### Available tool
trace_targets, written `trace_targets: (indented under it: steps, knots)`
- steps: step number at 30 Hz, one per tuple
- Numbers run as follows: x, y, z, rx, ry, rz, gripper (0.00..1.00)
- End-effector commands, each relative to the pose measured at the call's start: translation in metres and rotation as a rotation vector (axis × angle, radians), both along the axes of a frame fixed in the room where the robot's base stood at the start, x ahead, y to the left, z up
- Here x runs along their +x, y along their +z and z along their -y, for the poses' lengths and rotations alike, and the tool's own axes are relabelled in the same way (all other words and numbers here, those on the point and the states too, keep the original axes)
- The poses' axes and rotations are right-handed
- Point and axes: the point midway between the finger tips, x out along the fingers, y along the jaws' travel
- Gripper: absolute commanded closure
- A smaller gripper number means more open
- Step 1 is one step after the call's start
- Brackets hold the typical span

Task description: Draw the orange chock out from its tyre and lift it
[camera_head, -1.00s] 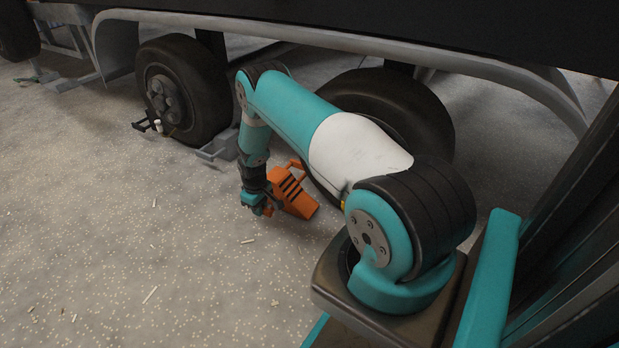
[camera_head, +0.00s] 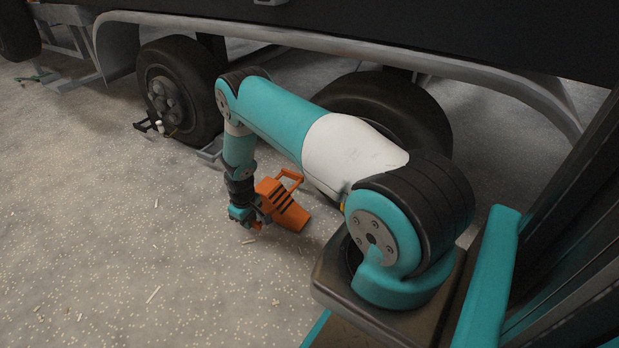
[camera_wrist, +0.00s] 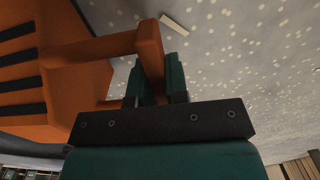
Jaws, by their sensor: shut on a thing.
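The orange chock (camera_head: 284,204), with black stripes and a handle, is tilted beside my gripper (camera_head: 246,219) in the head view. It is clear of the tyre (camera_head: 392,118), with floor showing between them; how high it is above the floor is hard to tell. In the wrist view the orange chock (camera_wrist: 68,78) fills the left side. My gripper (camera_wrist: 160,82) is shut on an orange bar of it, with the teal fingers partly hidden behind that bar. The lower part of the tyre is hidden by my arm.
Another wheel (camera_head: 178,92) stands at the left, with a dark bracket-like thing (camera_head: 150,124) in front of it. A grey metal piece (camera_head: 211,150) lies by that wheel. The trailer's fender (camera_head: 330,38) overhangs the wheels. The speckled floor (camera_head: 110,230) at front left is mostly clear, with small scraps.

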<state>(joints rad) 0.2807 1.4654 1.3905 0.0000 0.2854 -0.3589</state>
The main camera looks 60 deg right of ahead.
Motion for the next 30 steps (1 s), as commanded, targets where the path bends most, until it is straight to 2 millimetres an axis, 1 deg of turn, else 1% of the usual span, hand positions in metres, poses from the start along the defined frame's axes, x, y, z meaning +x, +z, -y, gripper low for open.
trace_targets:
  steps: [21, 25, 30]
  knots:
    - [-0.004, 0.001, -0.053, 0.000, 0.002, 0.000, 1.00]
    - [-0.005, 0.001, -0.059, -0.001, 0.000, 0.000, 1.00]
    - [-0.005, 0.000, -0.060, -0.001, 0.000, 0.000, 1.00]
